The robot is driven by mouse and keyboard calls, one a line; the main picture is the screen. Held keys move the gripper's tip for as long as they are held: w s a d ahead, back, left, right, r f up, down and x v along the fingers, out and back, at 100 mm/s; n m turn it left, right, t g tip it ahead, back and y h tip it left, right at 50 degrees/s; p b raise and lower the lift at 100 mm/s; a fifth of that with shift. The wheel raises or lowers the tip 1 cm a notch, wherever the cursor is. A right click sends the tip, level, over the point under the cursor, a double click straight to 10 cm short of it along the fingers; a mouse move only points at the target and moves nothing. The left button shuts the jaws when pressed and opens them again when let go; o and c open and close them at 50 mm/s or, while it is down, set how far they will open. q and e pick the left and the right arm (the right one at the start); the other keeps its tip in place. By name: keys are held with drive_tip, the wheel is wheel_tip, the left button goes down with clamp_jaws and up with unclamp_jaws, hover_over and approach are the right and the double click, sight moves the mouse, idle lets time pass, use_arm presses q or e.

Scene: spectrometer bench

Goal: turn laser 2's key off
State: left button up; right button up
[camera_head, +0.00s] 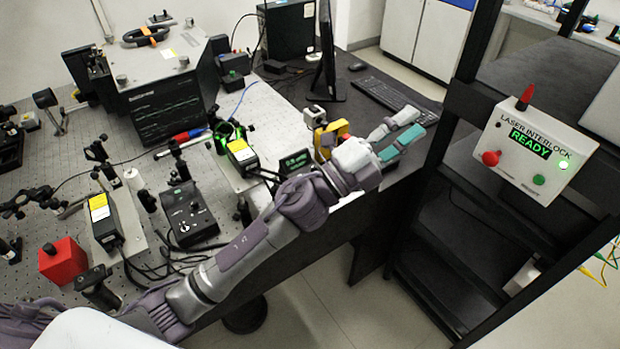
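Two laser heads with yellow labels stand on the optical bench, one at the left (100,214) and one further back (242,155). A black control box (188,214) with knobs sits beside the left head. A second black box with a green display (294,160) is near the back head, partly hidden by my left arm. I cannot read which is laser 2, and no key is clear enough to tell its position. My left gripper (421,122), with one pale and one teal finger, is past the bench's right side, fingertips apart and empty. My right gripper is out of view.
A laser interlock box (533,150) reading READY stands on a dark rack at right. A keyboard (396,99) and monitor (326,55) are behind my gripper. A yellow device (331,133) is close to my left wrist. A red block (63,262) and loose cables lie at left.

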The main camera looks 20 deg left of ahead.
use_arm(q)
drive_tip(key=s+d+f+m+g+y, duration=0.1)
drive_tip(key=d+f+m+g, duration=0.25)
drive_tip(key=m+g, duration=0.45)
drive_tip(key=s+d+f+m+g, duration=0.15)
drive_tip(key=d+m+g, duration=0.25)
drive_tip(key=m+g, duration=0.4)
drive_tip(key=w+a+f+m+y, duration=0.2)
drive_tip(key=w+a+f+y, duration=0.15)
drive_tip(key=a+y, duration=0.2)
drive_tip(key=w+a+f+m+y, duration=0.1)
drive_tip(key=w+a+f+y, duration=0.1)
drive_tip(key=a+f+y, duration=0.4)
drive_tip(key=w+a+r+n+y, duration=0.1)
drive_tip(key=a+r+y, duration=0.1)
drive_tip(key=a, duration=0.5)
drive_tip(key=w+a+r+y, duration=0.1)
drive_tip(key=a+r+y, duration=0.2)
drive_tip(key=a, duration=0.4)
wheel_tip(320, 180, down, 12)
drive_tip(key=p, duration=0.4)
drive_tip(key=shift+w+f, duration=0.15)
drive_tip(key=shift+f, duration=0.65)
